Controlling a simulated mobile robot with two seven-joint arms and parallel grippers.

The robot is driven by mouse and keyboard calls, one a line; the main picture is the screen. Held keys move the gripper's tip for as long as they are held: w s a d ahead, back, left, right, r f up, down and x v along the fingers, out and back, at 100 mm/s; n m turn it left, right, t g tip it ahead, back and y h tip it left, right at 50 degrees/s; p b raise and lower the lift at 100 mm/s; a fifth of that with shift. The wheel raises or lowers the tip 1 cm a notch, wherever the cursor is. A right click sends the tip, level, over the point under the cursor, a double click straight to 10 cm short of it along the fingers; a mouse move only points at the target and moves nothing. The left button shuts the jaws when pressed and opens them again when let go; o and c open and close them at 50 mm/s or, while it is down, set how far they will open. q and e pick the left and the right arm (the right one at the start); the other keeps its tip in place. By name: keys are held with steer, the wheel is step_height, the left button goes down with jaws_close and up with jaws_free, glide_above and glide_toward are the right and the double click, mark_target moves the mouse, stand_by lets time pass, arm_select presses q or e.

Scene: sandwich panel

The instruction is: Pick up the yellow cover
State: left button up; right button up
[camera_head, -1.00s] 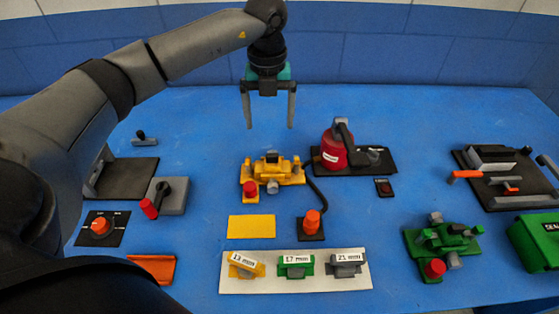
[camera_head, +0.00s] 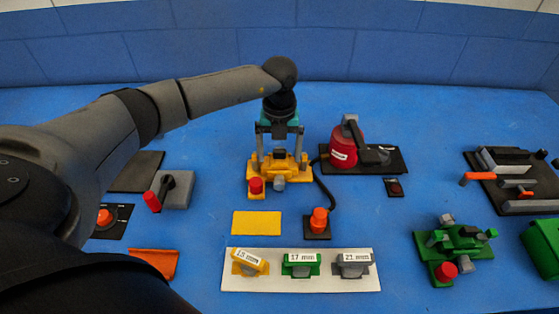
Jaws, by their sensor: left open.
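A yellow fixture (camera_head: 279,175) stands on the blue table near the middle, with a dark part on top, a red knob and a grey knob at its front. A flat yellow rectangle (camera_head: 256,223) lies on the table in front of it. I cannot tell for certain which yellow piece is the cover. My left gripper (camera_head: 279,154) points down over the fixture, open, with one finger at each side of its dark top. The fingertips overlap the fixture's rear in the picture; contact is not clear. My right gripper is not in view.
A red canister (camera_head: 344,150) with a black arm stands just right of the fixture. A black hose runs to an orange knob (camera_head: 319,220). A white board (camera_head: 230,284) with several labelled blocks lies in front. A green fixture (camera_head: 455,252) stands at right.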

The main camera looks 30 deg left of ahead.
arm_select(q)
jaws_close()
stand_by(0.8)
